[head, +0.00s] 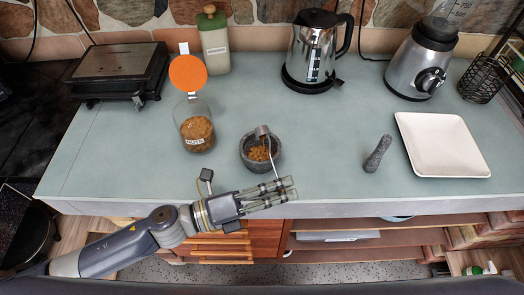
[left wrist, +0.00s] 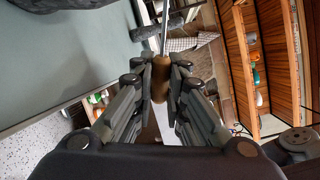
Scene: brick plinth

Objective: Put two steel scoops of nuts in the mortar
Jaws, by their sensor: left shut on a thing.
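The grey stone mortar (head: 262,171) stands near the counter's front edge with brown nuts (head: 258,154) inside. The steel scoop (head: 263,131) has its head over the mortar's far rim; its shaft slants down toward my left gripper (head: 291,188). I cannot tell whether the scoop holds nuts. In the left wrist view my gripper (left wrist: 161,85) is shut on the scoop's wooden handle (left wrist: 160,75). The glass jar labelled nuts (head: 197,133) stands left of the mortar, partly filled, its orange lid (head: 188,73) tipped up. My right gripper is not in view.
A dark pestle (head: 377,154) and a white tray (head: 441,145) lie to the right. The counter between mortar and pestle is clear.

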